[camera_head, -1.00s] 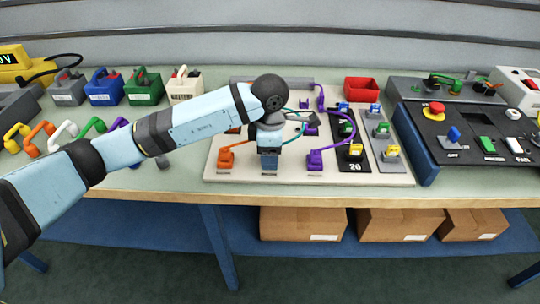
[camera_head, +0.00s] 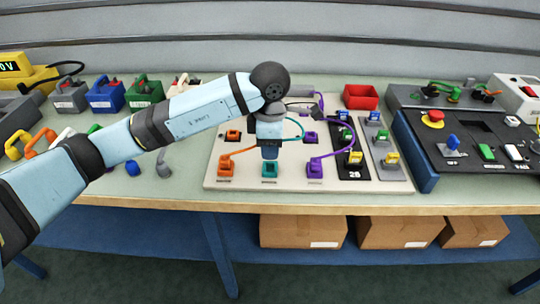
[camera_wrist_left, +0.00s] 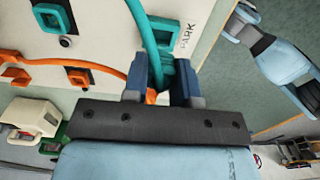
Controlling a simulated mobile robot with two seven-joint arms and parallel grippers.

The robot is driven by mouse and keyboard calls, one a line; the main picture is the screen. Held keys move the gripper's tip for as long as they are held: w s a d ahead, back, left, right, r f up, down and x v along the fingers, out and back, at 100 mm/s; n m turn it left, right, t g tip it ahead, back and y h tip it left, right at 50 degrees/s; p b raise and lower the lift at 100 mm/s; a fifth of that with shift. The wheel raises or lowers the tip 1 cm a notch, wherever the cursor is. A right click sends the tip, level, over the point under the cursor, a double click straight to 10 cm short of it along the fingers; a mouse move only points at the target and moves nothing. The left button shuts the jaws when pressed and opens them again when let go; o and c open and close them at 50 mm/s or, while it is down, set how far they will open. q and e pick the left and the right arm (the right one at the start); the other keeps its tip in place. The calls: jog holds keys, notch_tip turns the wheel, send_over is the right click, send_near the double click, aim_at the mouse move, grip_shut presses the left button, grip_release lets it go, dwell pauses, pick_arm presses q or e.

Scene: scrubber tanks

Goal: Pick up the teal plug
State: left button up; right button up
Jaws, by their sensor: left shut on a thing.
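The teal plug (camera_wrist_left: 158,72) is between the fingers of my left gripper (camera_wrist_left: 160,85) in the left wrist view, with its teal cable (camera_wrist_left: 143,30) running up from it. The left gripper is shut on it. In the head view the left gripper (camera_head: 270,153) points down just above the front teal socket (camera_head: 269,170), and the plug is mostly hidden by the fingers. The teal cable (camera_head: 297,124) loops to the right from behind the gripper. A teal socket (camera_wrist_left: 52,15) shows in the left wrist view. My right gripper is not in view.
Orange sockets (camera_head: 227,170) and purple sockets (camera_head: 314,170) flank the teal one on the pale board (camera_head: 340,181). A purple cable (camera_head: 350,125) curves at the right. A red bin (camera_head: 361,97) and a black control panel (camera_head: 470,145) stand further right.

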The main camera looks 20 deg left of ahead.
pick_arm(q)
notch_tip(320, 180, up, 15)
notch_tip(320, 180, down, 5)
jog(key=b, duration=0.3)
jog(key=shift+f, duration=0.1)
jog(key=shift+f+b, duration=0.45)
jog(key=shift+b, duration=0.1)
